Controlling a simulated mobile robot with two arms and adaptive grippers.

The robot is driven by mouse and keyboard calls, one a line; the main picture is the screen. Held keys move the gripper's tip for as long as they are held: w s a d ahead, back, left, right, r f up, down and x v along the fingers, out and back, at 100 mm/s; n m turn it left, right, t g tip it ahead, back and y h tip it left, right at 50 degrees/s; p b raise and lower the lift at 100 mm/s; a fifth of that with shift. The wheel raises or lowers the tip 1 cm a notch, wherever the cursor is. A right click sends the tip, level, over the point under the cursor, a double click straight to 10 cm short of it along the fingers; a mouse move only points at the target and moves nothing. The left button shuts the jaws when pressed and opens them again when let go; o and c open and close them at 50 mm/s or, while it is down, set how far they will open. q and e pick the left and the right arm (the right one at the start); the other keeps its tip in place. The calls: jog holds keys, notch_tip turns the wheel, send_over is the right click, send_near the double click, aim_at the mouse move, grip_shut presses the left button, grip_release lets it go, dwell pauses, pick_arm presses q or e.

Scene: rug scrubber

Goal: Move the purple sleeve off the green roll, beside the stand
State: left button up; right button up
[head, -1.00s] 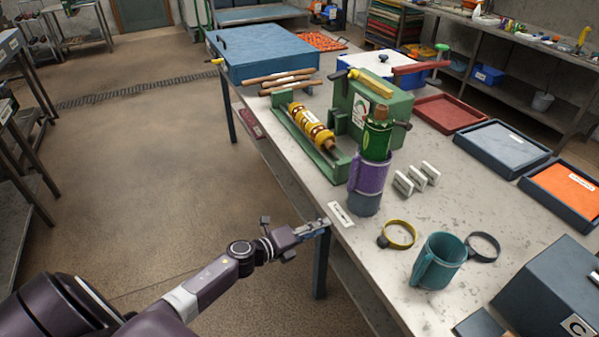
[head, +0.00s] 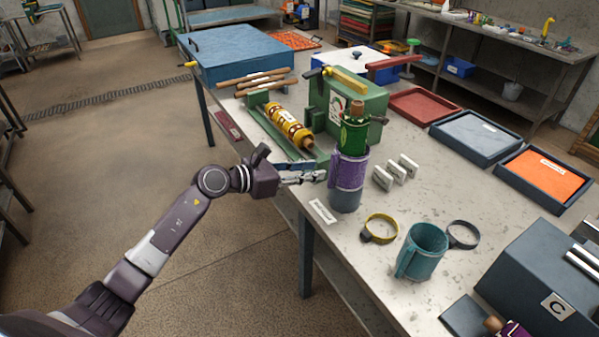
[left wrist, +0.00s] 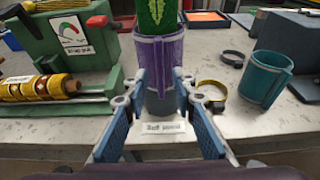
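The green roll (head: 354,134) stands upright, its brown wooden core showing at the top. The purple sleeve (head: 347,171) is around the roll's lower part, with a fin-like handle on its side. Below it is a blue-grey base (head: 345,201), which looks like the stand. In the left wrist view, the purple sleeve (left wrist: 159,58) is straight ahead, with the green roll (left wrist: 158,14) above it. My left gripper (head: 322,176) is open and empty at the table's edge, just left of the sleeve. Its fingers (left wrist: 160,88) spread to either side of the sleeve's lower end in the wrist view. My right gripper is not in view.
A green machine (head: 345,105) and a yellow roller (head: 290,128) stand behind. White blocks (head: 397,170) are right of the sleeve. A yellow ring (head: 381,229), a dark ring (head: 463,235) and a teal sleeve (head: 421,251) lie nearer. A white label (head: 322,211) marks the front edge.

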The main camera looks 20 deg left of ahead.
aim_at(330, 168)
pick_arm(q)
jog(key=shift+b+x, duration=0.85)
jog(key=shift+x, duration=2.1)
grip_shut()
